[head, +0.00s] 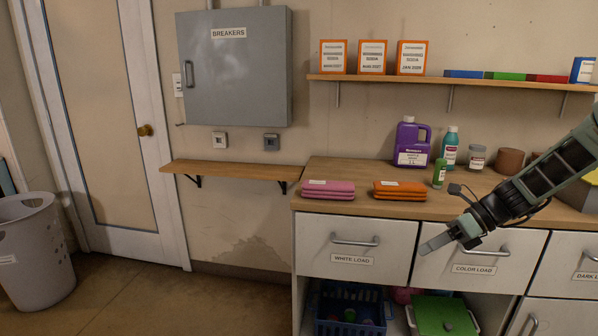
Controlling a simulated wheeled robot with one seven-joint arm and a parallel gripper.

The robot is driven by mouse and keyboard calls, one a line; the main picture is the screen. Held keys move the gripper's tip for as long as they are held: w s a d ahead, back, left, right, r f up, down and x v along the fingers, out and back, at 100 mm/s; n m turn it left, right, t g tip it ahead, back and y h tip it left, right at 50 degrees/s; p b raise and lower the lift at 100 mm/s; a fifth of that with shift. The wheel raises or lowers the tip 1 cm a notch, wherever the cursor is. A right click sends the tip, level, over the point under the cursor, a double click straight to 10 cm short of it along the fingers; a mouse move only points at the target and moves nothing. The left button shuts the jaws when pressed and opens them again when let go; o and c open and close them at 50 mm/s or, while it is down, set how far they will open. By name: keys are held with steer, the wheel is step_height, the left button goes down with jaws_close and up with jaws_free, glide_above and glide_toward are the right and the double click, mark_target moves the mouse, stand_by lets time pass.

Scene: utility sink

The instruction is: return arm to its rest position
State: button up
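My gripper (436,243) reaches in from the right edge and hangs in front of the counter drawers. Its tip overlaps the "COLOR LOAD" drawer (440,283) in the picture, just left of that drawer's handle. I cannot tell whether it touches the drawer front. The fingers appear as one narrow grey shape, so I cannot tell whether they are open or shut. No held object shows at the tip.
The wooden counter (350,207) holds folded pink cloths (328,190), orange cloths (400,191), a purple jug (411,143) and other bottles. A blue basket (345,325) and green-lidded box (442,317) sit below. The floor at left is open beside a laundry basket (33,250).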

steer(key=s+a+r+n+g+h+p, duration=0.2)
steer(key=s+a+r+n+h, duration=0.15)
steer(key=s+a+n, duration=0.5)
steer(key=s+a+r+n+g+h+p, duration=0.2)
steer(key=s+a+r+n, duration=0.2)
steer(key=s+a+n, duration=0.45)
steer(key=s+a+r+n+t+h+p, duration=0.1)
steer(key=s+r+n+h, duration=0.1)
steer(key=s+n, duration=0.5)
steer(key=s+r+n+t+h+p, duration=0.1)
steer(key=s+r+n+h, duration=0.1)
steer(key=s+n, duration=0.6)
steer(key=n, duration=0.2)
steer(key=shift+s+a+r+n+t+p, duration=0.15)
steer(key=shift+a+n+t+p, duration=0.15)
steer(key=shift+a, duration=0.05)
